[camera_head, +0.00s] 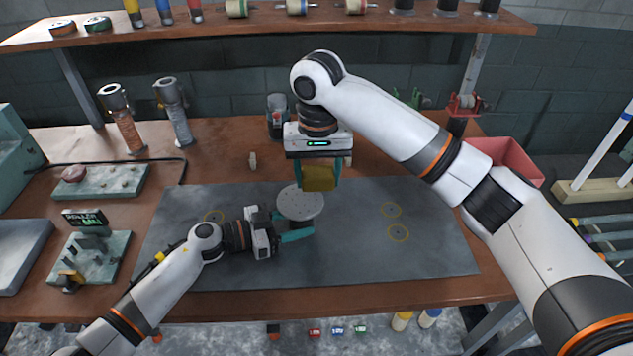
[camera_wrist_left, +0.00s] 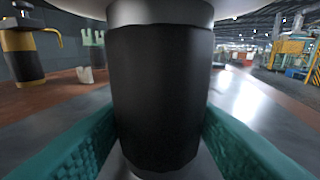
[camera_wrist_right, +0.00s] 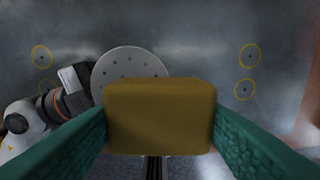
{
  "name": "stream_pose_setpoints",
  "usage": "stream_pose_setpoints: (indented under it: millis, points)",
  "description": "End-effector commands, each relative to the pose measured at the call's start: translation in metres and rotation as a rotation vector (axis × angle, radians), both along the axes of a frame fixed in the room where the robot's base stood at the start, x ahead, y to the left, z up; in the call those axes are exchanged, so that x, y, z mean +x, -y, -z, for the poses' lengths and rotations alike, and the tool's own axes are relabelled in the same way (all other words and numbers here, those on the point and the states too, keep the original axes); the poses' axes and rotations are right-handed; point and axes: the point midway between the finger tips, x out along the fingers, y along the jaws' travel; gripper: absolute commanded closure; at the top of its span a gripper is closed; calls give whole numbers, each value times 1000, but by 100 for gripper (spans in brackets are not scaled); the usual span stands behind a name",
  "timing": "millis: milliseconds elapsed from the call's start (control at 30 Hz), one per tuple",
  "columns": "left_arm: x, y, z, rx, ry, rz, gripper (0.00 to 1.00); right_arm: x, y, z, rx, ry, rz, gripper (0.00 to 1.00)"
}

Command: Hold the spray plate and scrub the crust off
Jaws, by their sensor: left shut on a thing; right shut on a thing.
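The spray plate (camera_head: 300,204) is a round pale grey disc with small holes, level above the grey mat. Its dark stem (camera_wrist_left: 158,100) fills the left wrist view between teal fingers. My left gripper (camera_head: 293,229) is shut on this stem, below the disc. My right gripper (camera_head: 321,174) points down and is shut on a yellow-brown scrubbing block (camera_head: 319,178). In the head view the block is just above the plate's back right edge; I cannot tell if they touch. In the right wrist view the block (camera_wrist_right: 160,116) covers part of the plate (camera_wrist_right: 128,66). No crust is clearly visible on the plate.
The grey mat (camera_head: 440,262) has yellow ring marks and free room on the right. A fixture board (camera_head: 110,262) and a sign (camera_head: 85,218) stand at left. Wrapped cylinders (camera_head: 124,125), a jar (camera_head: 277,112) and a red bin (camera_head: 512,158) stand farther back.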

Motion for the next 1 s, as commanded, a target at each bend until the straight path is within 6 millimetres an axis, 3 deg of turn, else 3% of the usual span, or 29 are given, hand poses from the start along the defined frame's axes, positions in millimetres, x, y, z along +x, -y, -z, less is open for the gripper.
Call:
stream_pose_setpoints:
  millis: [400, 933, 967, 1000]
  points:
    - [0, 0, 0, 0, 0, 0, 66, 0, 0, -35, 0, 1, 0, 66]
    - [0, 0, 0, 0, 0, 1, 66, 0, 0, -37, 0, 0, -1, 66]
    - [0, 0, 0, 0, 0, 1, 48, 0, 0, -37, 0, 0, -1, 66]
    - [0, 0, 0, 0, 0, 1, 42, 0, 0, -37, 0, 0, -1, 66]
